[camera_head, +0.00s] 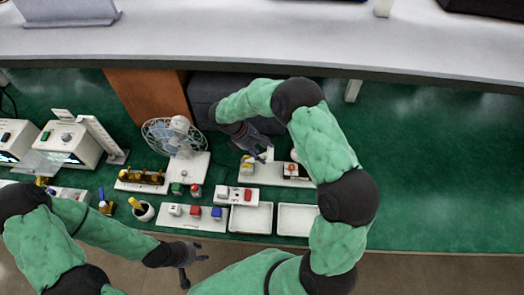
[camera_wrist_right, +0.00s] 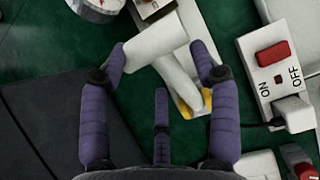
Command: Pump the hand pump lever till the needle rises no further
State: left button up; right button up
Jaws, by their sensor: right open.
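The white lever handle (camera_wrist_right: 155,42), a crossbar on a pale shaft, shows in the wrist view, with yellow at the shaft's lower end. I take it to belong to the hand pump on the white base (camera_head: 270,179) in the head view. My right gripper (camera_head: 264,156) is over this base. In the wrist view, its open purple fingers (camera_wrist_right: 160,62) stand on both sides of the handle; I cannot tell whether they touch it. A round whitish part (camera_wrist_right: 97,8) shows at the top edge; no needle is readable. My left gripper (camera_head: 192,268) is open and empty near the front edge.
A white panel with a red ON/OFF switch (camera_wrist_right: 272,55) stands right of the handle in the wrist view. A fan (camera_head: 172,137) stands left of my right gripper. Two white trays (camera_head: 250,219) lie in front. The green tabletop (camera_head: 440,160) at right is clear.

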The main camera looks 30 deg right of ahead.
jog(key=v, duration=1.1)
jog(key=shift+w+a+r, duration=0.15)
jog(key=shift+a+r, duration=0.05)
jog(key=shift+r, duration=0.1)
